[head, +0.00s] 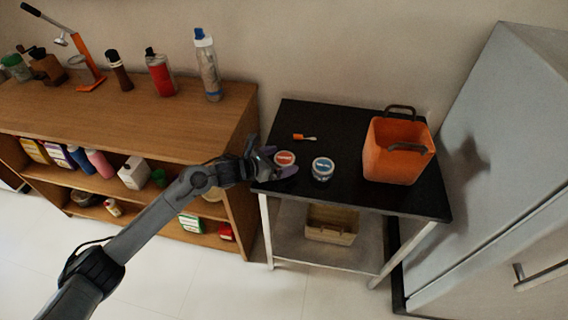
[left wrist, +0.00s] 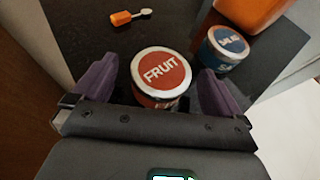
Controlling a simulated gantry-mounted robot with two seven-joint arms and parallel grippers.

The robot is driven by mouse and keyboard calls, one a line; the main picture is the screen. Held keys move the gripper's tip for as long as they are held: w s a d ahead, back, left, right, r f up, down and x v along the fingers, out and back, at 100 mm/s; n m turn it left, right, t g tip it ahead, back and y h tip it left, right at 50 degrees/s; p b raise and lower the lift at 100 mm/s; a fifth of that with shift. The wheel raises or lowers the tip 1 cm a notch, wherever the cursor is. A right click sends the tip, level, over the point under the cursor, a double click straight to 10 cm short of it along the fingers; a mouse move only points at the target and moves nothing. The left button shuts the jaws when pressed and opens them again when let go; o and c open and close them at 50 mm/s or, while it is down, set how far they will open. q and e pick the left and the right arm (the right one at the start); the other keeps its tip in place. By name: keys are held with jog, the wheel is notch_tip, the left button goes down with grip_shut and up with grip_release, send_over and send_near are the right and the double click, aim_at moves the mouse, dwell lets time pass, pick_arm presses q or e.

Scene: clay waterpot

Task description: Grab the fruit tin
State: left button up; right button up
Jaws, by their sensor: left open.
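The fruit tin (head: 284,158) stands upright on the black table near its left edge, with a red lid marked FRUIT. In the left wrist view the tin (left wrist: 161,72) sits between the two purple fingers of my left gripper (left wrist: 160,90). The fingers are open, one on each side, with a visible gap to the lid. The tin's lower part is partly hidden by the gripper body. In the head view my left gripper (head: 275,165) is at the tin from the left. My right gripper is not in view.
A blue-lidded tin (head: 322,168) stands just right of the fruit tin. An orange-handled brush (head: 304,137) lies behind them. An orange basket (head: 396,152) stands on the table's right side. A wooden shelf (head: 120,100) with bottles is at left, a fridge (head: 500,150) at right.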

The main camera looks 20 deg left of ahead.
aim_at(283, 159)
pick_arm(q)
jog(key=shift+b+x, duration=0.4)
jog(key=shift+x, duration=1.45)
jog(key=shift+r, duration=0.1)
jog(key=shift+c, duration=0.2)
jog(key=c, duration=0.9)
jog(key=shift+c, duration=1.2)
jog(key=shift+r, duration=0.15)
